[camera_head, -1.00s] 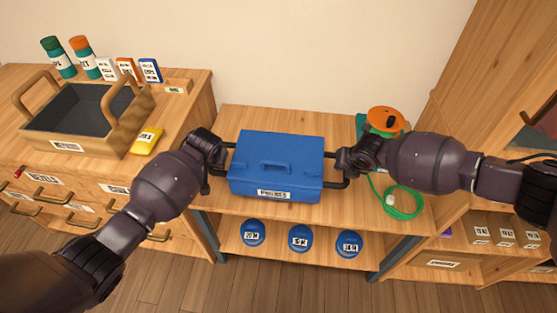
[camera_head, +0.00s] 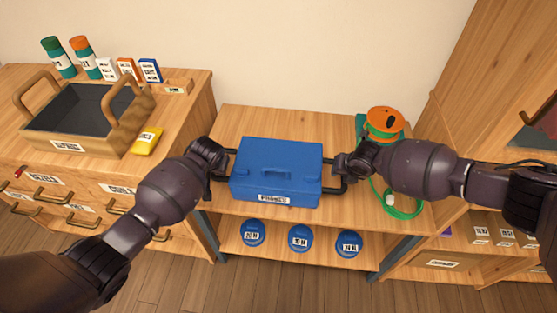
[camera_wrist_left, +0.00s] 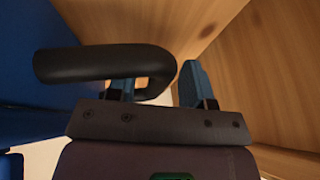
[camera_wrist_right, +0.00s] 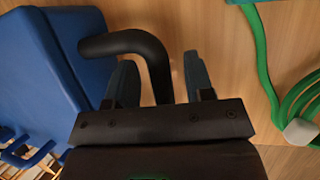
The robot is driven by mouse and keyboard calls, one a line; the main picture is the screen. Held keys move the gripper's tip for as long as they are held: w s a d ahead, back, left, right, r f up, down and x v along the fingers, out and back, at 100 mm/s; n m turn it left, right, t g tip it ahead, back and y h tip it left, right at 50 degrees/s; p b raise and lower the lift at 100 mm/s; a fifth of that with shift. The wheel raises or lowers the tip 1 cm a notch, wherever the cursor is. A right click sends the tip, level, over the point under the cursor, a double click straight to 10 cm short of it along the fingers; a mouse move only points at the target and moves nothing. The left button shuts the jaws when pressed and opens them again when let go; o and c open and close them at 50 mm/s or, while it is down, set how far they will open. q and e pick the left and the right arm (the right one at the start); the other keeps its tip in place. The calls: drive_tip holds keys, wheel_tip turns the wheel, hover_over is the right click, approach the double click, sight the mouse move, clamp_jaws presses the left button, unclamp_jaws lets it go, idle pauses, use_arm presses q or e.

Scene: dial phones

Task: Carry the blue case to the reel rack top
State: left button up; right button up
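The blue case (camera_head: 275,160), with a white label on its front, sits level over the reel rack top (camera_head: 250,118) and appears to rest on it. Its black side handles stick out left and right. My left gripper (camera_head: 218,165) is at the left handle (camera_wrist_left: 100,62); in the left wrist view its fingers (camera_wrist_left: 158,85) are apart, with the handle partly hiding one. My right gripper (camera_head: 340,170) is at the right handle (camera_wrist_right: 152,58); in the right wrist view its fingers (camera_wrist_right: 160,82) stand apart on either side of the bar, with gaps.
An orange-and-green reel (camera_head: 385,123) with a green hose (camera_head: 405,208) lies right of the case, near my right gripper. Blue reels (camera_head: 300,238) stand on the shelf below. A wooden tote (camera_head: 75,145) and a yellow packet (camera_head: 146,141) are on the left cabinet.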

use_arm(q)
drive_tip(key=shift+r, duration=0.1)
idle(0.3)
drive_tip(key=v, duration=1.2)
use_arm(e)
drive_tip(key=v, duration=1.2)
idle(0.4)
